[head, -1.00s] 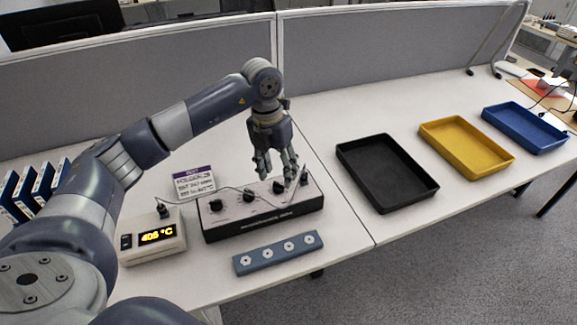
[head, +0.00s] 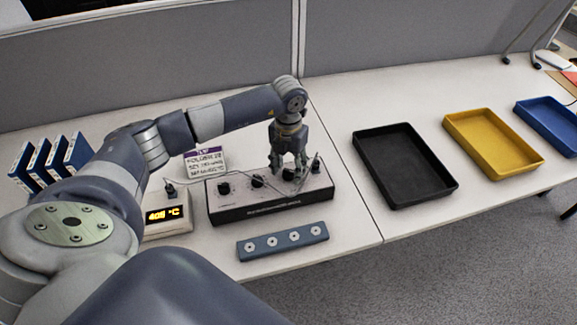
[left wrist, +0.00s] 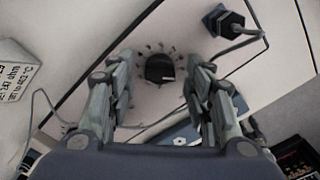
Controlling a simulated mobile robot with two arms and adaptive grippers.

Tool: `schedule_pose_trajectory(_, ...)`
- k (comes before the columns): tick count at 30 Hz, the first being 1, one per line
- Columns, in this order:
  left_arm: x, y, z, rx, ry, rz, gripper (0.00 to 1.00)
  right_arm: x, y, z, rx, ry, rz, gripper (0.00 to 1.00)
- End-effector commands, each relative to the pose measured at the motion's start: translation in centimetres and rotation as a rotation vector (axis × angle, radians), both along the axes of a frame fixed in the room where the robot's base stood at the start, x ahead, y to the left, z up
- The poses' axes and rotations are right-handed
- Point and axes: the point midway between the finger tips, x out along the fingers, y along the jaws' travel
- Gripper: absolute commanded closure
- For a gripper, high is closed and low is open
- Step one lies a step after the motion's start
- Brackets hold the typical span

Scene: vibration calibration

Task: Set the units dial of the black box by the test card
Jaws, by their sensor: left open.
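The black box (head: 262,211) has a light top panel with a row of black dials and stands on the table. My left gripper (head: 291,171) is open, pointing down over the rightmost dial. In the left wrist view, that dial (left wrist: 160,68) sits between the open fingers (left wrist: 160,92), with a gap on both sides. I cannot tell how far down the fingers reach around it. The test card (head: 207,162), white with a purple top band, stands behind the box; its writing is too small to read surely. My right gripper is not in view.
A display unit (head: 150,229) showing an orange temperature stands left of the box. A cable runs to a connector (left wrist: 228,22) beside the dial. A blue-grey strip (head: 283,241) lies in front. Black (head: 405,196), yellow (head: 494,175) and blue trays (head: 550,121) are at the right.

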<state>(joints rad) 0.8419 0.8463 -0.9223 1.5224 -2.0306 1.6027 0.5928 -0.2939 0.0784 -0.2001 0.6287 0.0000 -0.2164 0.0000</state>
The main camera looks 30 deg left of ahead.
Motion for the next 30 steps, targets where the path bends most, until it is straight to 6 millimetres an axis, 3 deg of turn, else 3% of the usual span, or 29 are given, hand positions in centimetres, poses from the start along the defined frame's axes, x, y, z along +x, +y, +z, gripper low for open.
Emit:
schedule_pose_trajectory(4,0.0,0.0,-0.4,0.0,0.0,0.0,0.53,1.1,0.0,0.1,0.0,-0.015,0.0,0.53)
schedule_pose_trajectory(9,0.0,0.0,-0.4,0.0,0.0,0.0,0.53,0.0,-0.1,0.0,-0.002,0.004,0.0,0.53)
schedule_pose_trajectory(11,0.0,0.0,-0.4,0.0,0.0,0.0,0.64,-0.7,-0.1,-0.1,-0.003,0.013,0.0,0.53)
schedule_pose_trajectory(15,0.0,0.0,-0.3,0.0,0.0,0.0,0.96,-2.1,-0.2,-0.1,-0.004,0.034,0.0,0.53)
schedule_pose_trajectory(16,0.0,0.0,-0.3,0.0,0.0,0.0,0.98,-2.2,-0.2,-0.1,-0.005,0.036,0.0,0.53)
schedule_pose_trajectory(30,0.0,0.0,-0.3,-0.001,0.0,0.084,0.98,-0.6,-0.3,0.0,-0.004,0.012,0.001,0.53)
